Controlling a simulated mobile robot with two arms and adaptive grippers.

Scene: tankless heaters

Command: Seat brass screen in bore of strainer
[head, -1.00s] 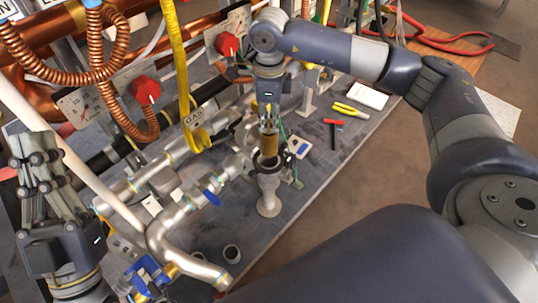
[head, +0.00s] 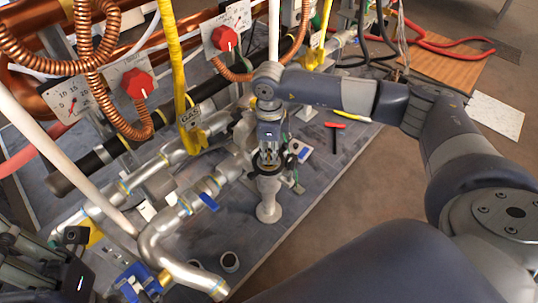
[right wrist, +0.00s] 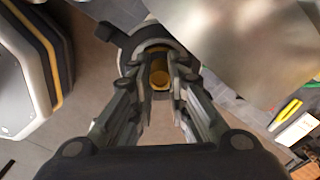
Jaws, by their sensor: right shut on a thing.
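The strainer (head: 268,208) stands upright on the grey mat, a pale fitting with a dark collar around its open top. My right gripper (head: 268,158) points down at the collar. In the right wrist view my right gripper (right wrist: 160,72) is shut on the brass screen (right wrist: 160,78), which shows as a gold round between the fingers. In the head view the fingers and collar hide the screen, so its depth in the bore cannot be told. My left gripper (head: 75,240) is partly in view at the lower left, away from the strainer; its finger opening is unclear.
Silver pipes with a blue-handled valve (head: 208,202) run just left of the strainer. A yellow gas pipe (head: 172,70) and red knobs (head: 138,84) stand behind. A red-handled tool (head: 335,126) lies to the right.

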